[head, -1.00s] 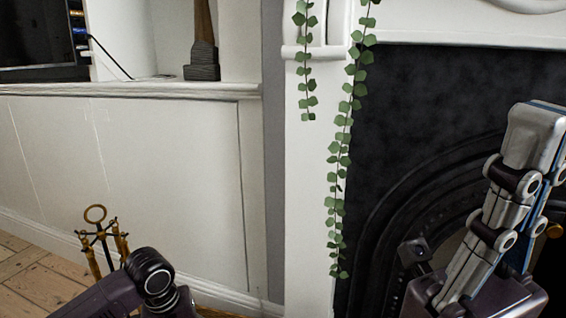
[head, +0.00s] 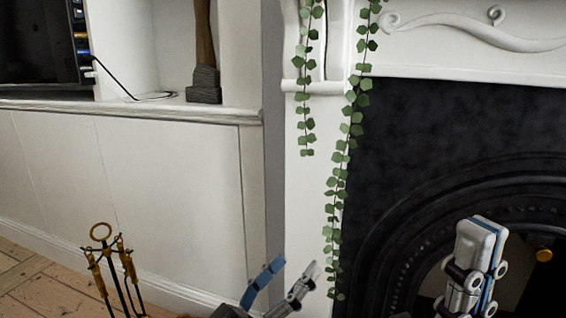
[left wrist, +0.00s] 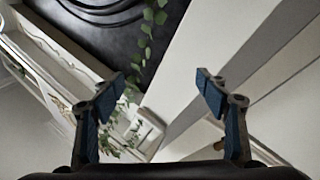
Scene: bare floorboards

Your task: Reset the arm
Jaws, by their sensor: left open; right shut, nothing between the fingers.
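My left gripper (head: 284,278) stands at the bottom middle of the head view, in front of the base of the white fireplace pilaster. Its two fingers are apart, and it is empty. In the left wrist view the same gripper (left wrist: 163,88) shows both blue-padded fingers wide open with nothing between them. My right gripper (head: 476,262) is at the lower right of the head view, in front of the fireplace opening. Its fingers are together, with nothing held. Most of both arms is outside the head view.
A dark fireplace (head: 455,130) with a white surround fills the right. Ivy strands (head: 340,175) hang down its pilaster. Fire tools (head: 103,255) stand on the floorboards (head: 45,285) at lower left. A white cabinet (head: 165,195) with a ledge runs along the left.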

